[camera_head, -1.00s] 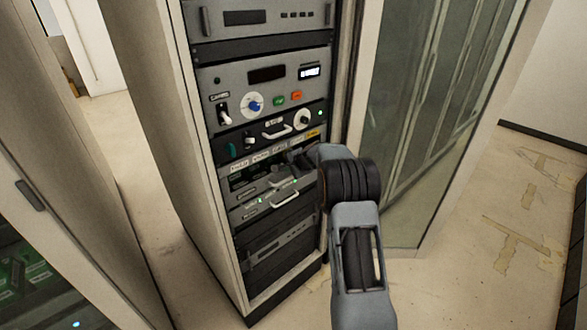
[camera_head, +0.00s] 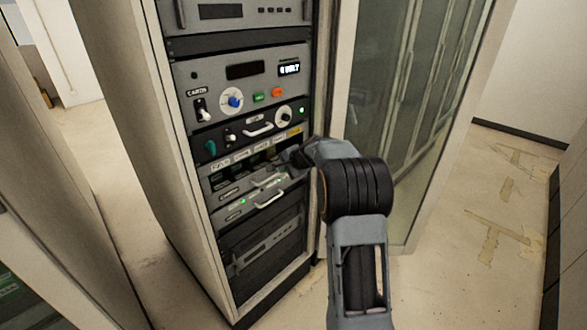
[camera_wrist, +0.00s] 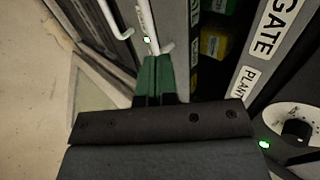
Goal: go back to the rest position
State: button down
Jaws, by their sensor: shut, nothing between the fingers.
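My gripper (camera_wrist: 153,78) shows in the wrist view with its two green fingers together and nothing between them. Its tips are close to a pale handle (camera_wrist: 147,20) with a green light beside it; I cannot tell whether they touch. In the head view my arm reaches in from the lower right. My gripper (camera_head: 287,157) is in front of the middle of the equipment rack (camera_head: 145,130), at the row of labelled slots. The fingertips are hard to make out there.
The upper panel has a blue knob (camera_head: 235,101), a green button (camera_head: 259,97), an orange button (camera_head: 277,92) and a lit display (camera_head: 289,69). A handle (camera_head: 258,130) sticks out above the slots. A glass-doored cabinet (camera_head: 380,110) stands right. Floor (camera_head: 480,225) is open at the right.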

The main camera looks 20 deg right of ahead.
jog(key=d+v, duration=0.1)
jog(key=v, duration=0.5)
jog(key=s+a+f+n+g, duration=0.4)
jog(key=s+f+n, duration=0.15)
jog(key=s, duration=0.45)
jog(key=s+a+r+n+h, duration=0.1)
jog(key=s+a+n, duration=0.1)
jog(key=s, duration=0.5)
jog(key=s+a+r+n+h, duration=0.1)
jog(key=s+a+n, duration=0.2)
jog(key=s+a, duration=0.2)
jog(key=s+a+r+n+g+h+p, duration=0.1)
jog(key=s+a+n, duration=0.2)
jog(key=s, duration=0.6)
jog(key=shift+a+r, duration=0.4)
jog(key=shift+a, duration=0.3)
